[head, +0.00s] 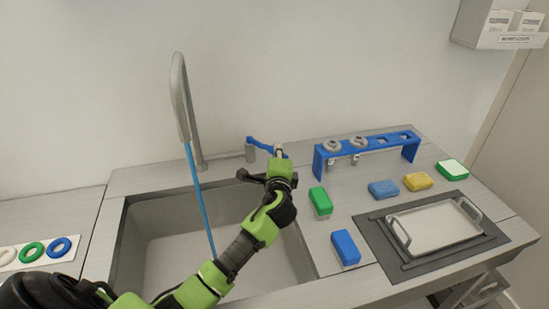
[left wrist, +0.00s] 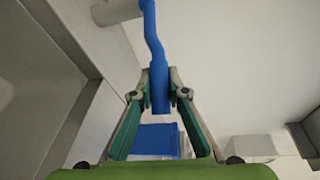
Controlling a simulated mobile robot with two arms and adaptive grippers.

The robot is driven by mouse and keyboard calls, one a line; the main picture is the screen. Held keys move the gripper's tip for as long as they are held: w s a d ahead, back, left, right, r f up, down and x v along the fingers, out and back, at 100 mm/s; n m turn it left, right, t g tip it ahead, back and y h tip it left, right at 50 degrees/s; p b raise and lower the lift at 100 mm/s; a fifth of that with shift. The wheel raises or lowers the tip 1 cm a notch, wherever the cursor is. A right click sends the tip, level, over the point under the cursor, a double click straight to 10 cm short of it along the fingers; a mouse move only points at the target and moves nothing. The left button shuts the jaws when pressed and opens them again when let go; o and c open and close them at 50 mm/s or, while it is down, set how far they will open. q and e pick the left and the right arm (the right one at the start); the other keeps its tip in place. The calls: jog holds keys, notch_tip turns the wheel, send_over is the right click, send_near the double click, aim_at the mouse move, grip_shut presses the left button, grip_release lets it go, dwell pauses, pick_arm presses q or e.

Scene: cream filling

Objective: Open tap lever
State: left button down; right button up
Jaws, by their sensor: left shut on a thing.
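The blue tap lever (head: 262,145) sits on a grey base behind the sink, to the right of the tall grey tap (head: 182,105). My left gripper (head: 279,153) is at the lever's right end. In the left wrist view the two fingers (left wrist: 160,97) are closed on the end of the blue lever (left wrist: 154,45), one on each side. A thin blue line, like a water stream, hangs from the tap spout down into the sink (head: 160,220). My right gripper is not in view.
A blue rack (head: 365,148) stands at the right. Green (head: 320,201), blue (head: 345,247) and yellow (head: 418,181) sponges lie on the counter. A metal tray (head: 435,228) sits on a dark mat. Coloured rings (head: 32,252) lie at the left.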

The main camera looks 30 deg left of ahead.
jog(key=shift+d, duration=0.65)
pick_arm(q)
jog(key=c, duration=1.9)
grip_release()
jog(key=shift+w, duration=0.1)
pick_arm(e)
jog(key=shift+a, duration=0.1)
